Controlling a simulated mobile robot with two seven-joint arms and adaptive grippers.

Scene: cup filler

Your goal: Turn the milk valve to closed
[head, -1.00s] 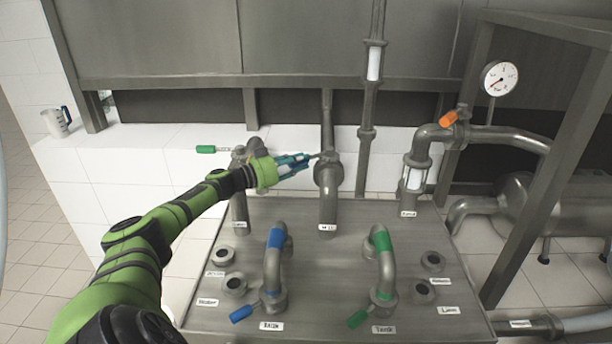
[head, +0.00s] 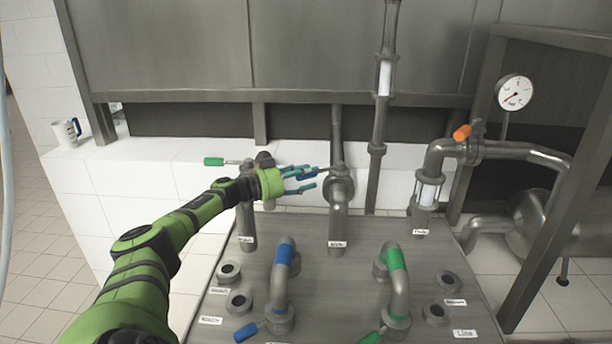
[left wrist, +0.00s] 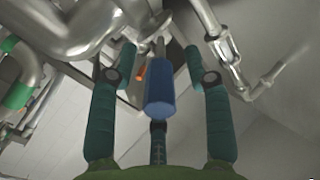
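The milk valve (head: 340,187) is on the middle upright pipe, whose label (head: 338,244) seems to read Milk. Its lever points left, across the pipe, and ends in a blue handle (head: 306,174). In the left wrist view the blue handle (left wrist: 160,92) lies between the teal fingers, with gaps on both sides. My left gripper (head: 308,179) is open around the handle, its fingers spread and apart from it. The handle's far side is partly hidden by the fingers in the head view. My right gripper is not in view.
A green-handled valve (head: 214,162) is on the pipe to the left. An orange-handled valve (head: 462,132) is on the right pipe. Bent pipes with blue (head: 285,258) and green (head: 393,262) bands rise from the metal panel (head: 340,290) in front. A jug (head: 66,132) stands far left.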

